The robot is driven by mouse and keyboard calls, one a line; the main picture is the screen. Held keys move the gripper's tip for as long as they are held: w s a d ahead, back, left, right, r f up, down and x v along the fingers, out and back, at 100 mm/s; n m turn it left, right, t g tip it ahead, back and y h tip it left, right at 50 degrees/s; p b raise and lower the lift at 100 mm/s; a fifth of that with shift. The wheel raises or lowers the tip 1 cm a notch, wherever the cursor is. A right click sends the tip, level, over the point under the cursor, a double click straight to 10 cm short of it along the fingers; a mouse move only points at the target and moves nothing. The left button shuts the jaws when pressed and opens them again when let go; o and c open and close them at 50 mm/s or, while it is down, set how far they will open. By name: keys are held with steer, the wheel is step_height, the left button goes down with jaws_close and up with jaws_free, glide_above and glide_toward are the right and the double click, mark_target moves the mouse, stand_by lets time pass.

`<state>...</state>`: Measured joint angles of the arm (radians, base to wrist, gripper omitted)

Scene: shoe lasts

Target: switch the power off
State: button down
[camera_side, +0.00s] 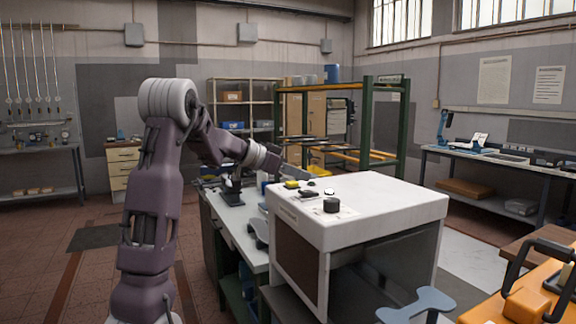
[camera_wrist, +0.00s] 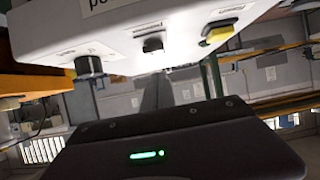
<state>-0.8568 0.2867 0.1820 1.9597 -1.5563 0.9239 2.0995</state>
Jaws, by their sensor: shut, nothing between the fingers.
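A white machine housing (camera_side: 375,198) carries a row of controls on its top. They are a black round knob (camera_side: 331,205), a low dark switch-like part (camera_side: 308,194) and a yellow part (camera_side: 291,184). In the wrist view the same row seems to show as a black cylinder (camera_wrist: 88,72), a dark knob (camera_wrist: 152,44) and a yellow part (camera_wrist: 217,35). My gripper (camera_side: 303,172) is shut and empty just above the controls. In the wrist view its fingers (camera_wrist: 155,90) point towards the dark knob; contact cannot be told.
A workbench (camera_side: 233,212) stands left of and behind the housing. A green rack (camera_side: 398,130) stands behind. An orange surface with black handles (camera_side: 525,290) is at the lower right. A blue-grey stool seat (camera_side: 418,303) is in front.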

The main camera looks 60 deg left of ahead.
mark_target(297, 199)
steer(key=shift+s+f, duration=0.15)
steer(key=shift+f, duration=0.5)
steer(key=shift+s+f, duration=0.15)
steer(key=shift+f, duration=0.5)
steer(key=shift+s+f, duration=0.2)
steer(key=shift+f, duration=0.2)
steer(key=shift+r, duration=0.9)
